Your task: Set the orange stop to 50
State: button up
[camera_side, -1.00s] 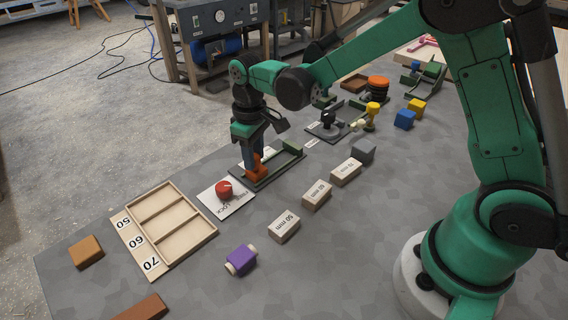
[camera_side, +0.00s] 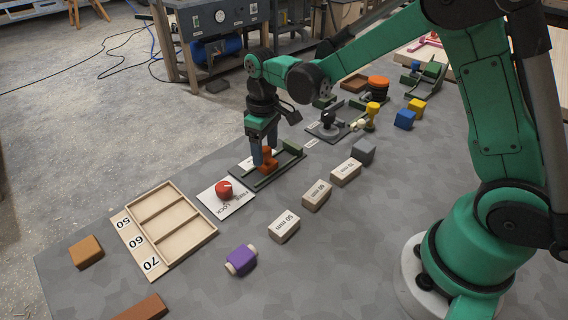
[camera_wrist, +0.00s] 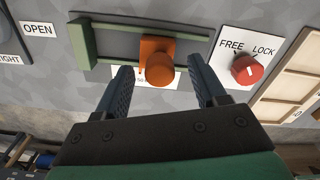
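The orange stop (camera_side: 268,160) sits on a dark green rail (camera_side: 278,177) with a fixed green end block (camera_side: 292,146). In the wrist view the stop (camera_wrist: 158,62) stands between the end block (camera_wrist: 82,44) and the red knob (camera_wrist: 247,69). My gripper (camera_wrist: 163,78) is open, one finger on each side of the stop, with visible gaps. A white scale strip beside the rail is partly hidden by the fingers. The red knob (camera_side: 224,189) on the FREE/LOCK plate is left of the rail; its setting is unclear.
Blocks marked 50 mm (camera_side: 284,227), 60 mm (camera_side: 316,195) and 70 mm (camera_side: 346,172) lie in front of the rail. A wooden tray (camera_side: 187,246) marked 50, 60, 70 stands left. A purple spool (camera_side: 241,260) lies nearby. A clamp fixture (camera_side: 328,126) stands behind right.

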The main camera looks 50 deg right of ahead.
aim_at(266, 149)
jog(key=shift+r, duration=2.8)
jog(key=shift+s+r, duration=0.1)
jog(key=s+r+m+t, duration=0.3)
jog(key=s+t, duration=0.4)
jog(key=s, duration=0.4)
jog(key=shift+d+r+m, duration=0.2)
jog(key=shift+r+m, duration=0.1)
jog(key=shift+r, duration=0.05)
